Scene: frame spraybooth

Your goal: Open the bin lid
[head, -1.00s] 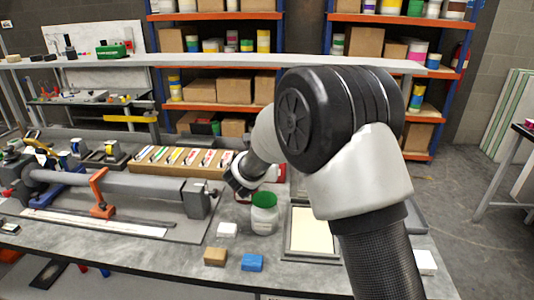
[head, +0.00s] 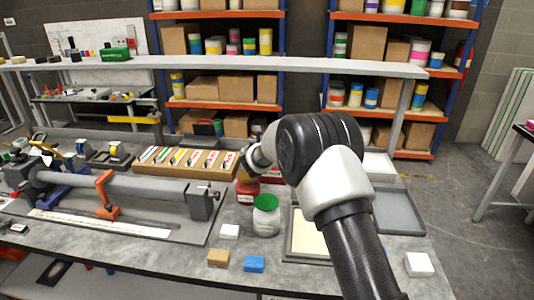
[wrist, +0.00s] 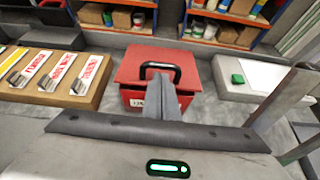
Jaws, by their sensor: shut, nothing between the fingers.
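A red bin (wrist: 135,98) with a flat red lid (wrist: 140,62) stands ahead of my gripper in the wrist view. The lid is down and has a black arched handle (wrist: 161,67) on top. My gripper (wrist: 162,84) is shut and empty. Its fingertips overlap the handle in the picture; I cannot tell whether they touch it. In the head view my arm hides most of the bin, and only a red part (head: 273,173) shows beside the arm.
A tray of labelled stickers (wrist: 59,75) lies left of the bin. In the head view, a green-lidded jar (head: 266,222) and small blocks (head: 218,257) stand in front.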

